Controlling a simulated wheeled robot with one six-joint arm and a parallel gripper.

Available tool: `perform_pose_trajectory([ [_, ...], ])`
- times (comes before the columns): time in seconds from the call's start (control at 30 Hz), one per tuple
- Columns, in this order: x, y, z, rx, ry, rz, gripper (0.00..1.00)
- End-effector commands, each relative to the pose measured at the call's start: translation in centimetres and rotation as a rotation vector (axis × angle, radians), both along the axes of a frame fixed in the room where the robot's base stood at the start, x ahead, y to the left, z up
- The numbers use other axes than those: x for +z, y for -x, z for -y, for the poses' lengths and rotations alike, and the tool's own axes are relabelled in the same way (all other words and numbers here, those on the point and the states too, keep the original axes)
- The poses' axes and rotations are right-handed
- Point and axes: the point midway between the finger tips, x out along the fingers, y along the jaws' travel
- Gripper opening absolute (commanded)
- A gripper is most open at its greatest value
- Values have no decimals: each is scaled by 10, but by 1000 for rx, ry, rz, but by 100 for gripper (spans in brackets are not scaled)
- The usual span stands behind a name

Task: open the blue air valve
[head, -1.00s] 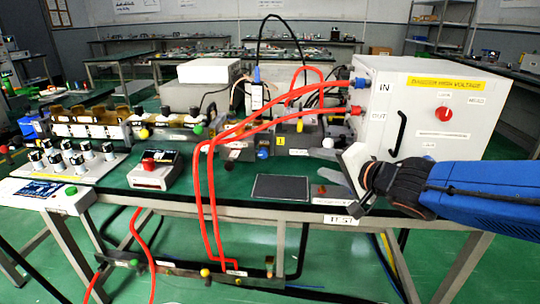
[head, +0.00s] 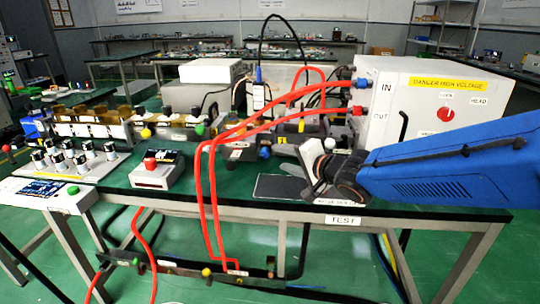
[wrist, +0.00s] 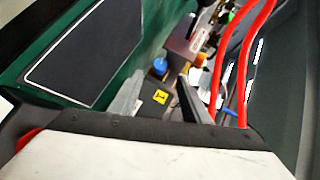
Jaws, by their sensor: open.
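A blue knob (head: 264,153), which looks like the blue air valve, sits low on the front of the dark block assembly at mid-table. In the wrist view the blue knob (wrist: 160,67) shows beyond the fingertips, beside a yellow label. Its exact turned position is too small to tell. My gripper (head: 297,166) reaches in from the right above the table, just right of the knob in the head view. In the wrist view my gripper (wrist: 160,82) is open, with a finger on each side of the line to the knob. It appears empty and apart from the knob.
Red hoses (head: 211,190) loop in front of the assembly, left of the knob. A white high-voltage cabinet (head: 390,100) stands at the right. A dark flat panel (head: 272,187) lies on the table near the front edge. A red-button box (head: 150,170) stands to the left.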

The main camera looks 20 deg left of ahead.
Motion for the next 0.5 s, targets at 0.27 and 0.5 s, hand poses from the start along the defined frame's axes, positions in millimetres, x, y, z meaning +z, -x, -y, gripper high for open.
perform_pose_trajectory([
  [0.27, -12, -22, -33, 1, 1, -1, 43],
  [0.5, -19, -36, -53, 0, 1, 0, 43],
])
